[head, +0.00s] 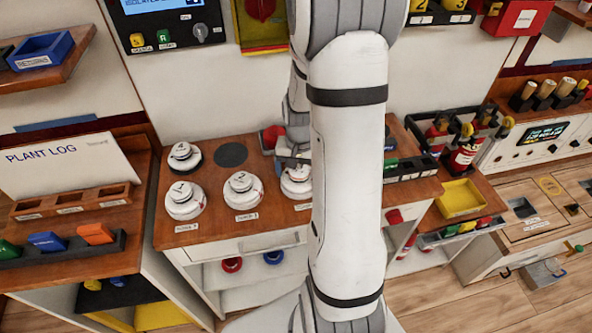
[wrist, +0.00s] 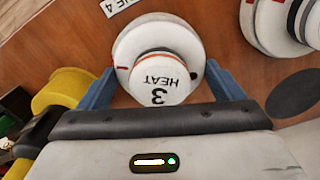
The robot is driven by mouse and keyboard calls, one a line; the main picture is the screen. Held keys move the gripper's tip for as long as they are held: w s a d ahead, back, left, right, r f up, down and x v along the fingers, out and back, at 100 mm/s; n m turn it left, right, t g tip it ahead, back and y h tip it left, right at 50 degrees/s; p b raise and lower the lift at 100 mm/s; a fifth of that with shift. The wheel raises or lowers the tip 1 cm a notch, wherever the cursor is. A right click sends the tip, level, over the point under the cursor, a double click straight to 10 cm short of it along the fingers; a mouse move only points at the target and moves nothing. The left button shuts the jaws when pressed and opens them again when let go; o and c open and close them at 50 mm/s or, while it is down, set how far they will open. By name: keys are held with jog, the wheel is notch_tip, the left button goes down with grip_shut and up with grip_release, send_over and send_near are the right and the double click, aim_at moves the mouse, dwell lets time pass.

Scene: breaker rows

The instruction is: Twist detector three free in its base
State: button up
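Detector three (wrist: 160,80), a round white head marked "3 HEAT", sits on a wider white round base (wrist: 130,45) with a red mark on its left side. In the head view the detector (head: 296,182) is the rightmost one on the wooden bench, partly hidden by my arm. My gripper (wrist: 160,68) is over it, its blue fingers parted, one on each side. The fingertips are close to the base's edges; I cannot tell whether they touch. In the head view the fingers are mostly hidden behind my arm.
Other white detectors stand left on the bench (head: 225,232): one in front (head: 243,195), one at front left (head: 184,200), one behind (head: 185,157). A dark disc (head: 230,154) lies behind. A yellow tray (head: 460,198) and bottle rack (head: 465,135) stand right.

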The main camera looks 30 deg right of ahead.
aim_at(299, 168)
jog(key=c, duration=0.5)
jog(key=n, duration=0.6)
jog(key=shift+n+b, duration=0.3)
jog(key=shift+b, duration=0.1)
jog(key=o, duration=0.9)
jog(key=shift+c, duration=0.2)
jog(key=shift+r, duration=0.1)
notch_tip(299, 168, up, 12)
